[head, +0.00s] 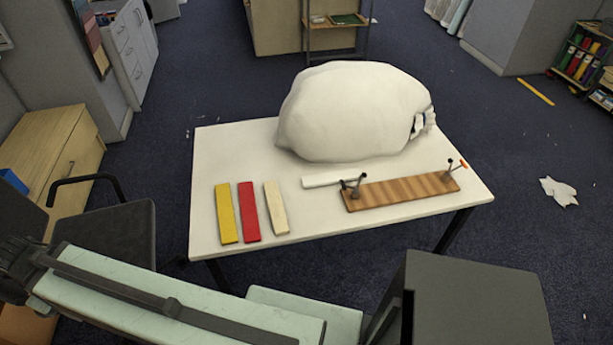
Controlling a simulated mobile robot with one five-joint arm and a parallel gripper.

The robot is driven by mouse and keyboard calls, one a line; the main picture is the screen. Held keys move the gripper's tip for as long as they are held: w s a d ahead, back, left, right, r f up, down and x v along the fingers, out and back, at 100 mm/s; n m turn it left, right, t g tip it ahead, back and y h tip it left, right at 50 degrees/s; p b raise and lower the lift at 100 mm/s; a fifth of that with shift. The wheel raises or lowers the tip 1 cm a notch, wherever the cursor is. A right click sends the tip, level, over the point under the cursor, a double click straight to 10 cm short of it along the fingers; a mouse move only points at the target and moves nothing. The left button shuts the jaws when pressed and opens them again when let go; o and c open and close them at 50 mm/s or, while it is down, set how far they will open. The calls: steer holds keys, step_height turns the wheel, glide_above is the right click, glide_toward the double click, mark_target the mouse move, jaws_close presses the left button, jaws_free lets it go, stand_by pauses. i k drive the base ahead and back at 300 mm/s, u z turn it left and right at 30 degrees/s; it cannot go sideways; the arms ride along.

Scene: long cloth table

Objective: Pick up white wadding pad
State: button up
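A large, rounded white mass (350,112) with a soft, puffy outline sits on the back half of the white table (215,150). A small, thin white strip (322,182) lies flat in front of it, with its right end near a dark clamp. I cannot tell for sure which of these two is the wadding pad. A small white and dark detail shows at the right edge of the large mass, too small to make out. I cannot make out my gripper in this view. Pale green and dark parts of my own body fill the lower left.
Yellow (225,213), red (249,212) and cream (276,207) bars lie at the table's front left. A striped wooden board (400,191) with upright dark clamps lies at the front right. A dark chair (100,225) stands left of the table. Floor is open to the right.

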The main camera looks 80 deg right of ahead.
mark_target(318, 180)
steer(key=u, duration=0.7)
steer(key=k, duration=1.75)
steer(key=z, duration=0.55)
steer(key=i, duration=1)
steer(key=u, duration=0.05)
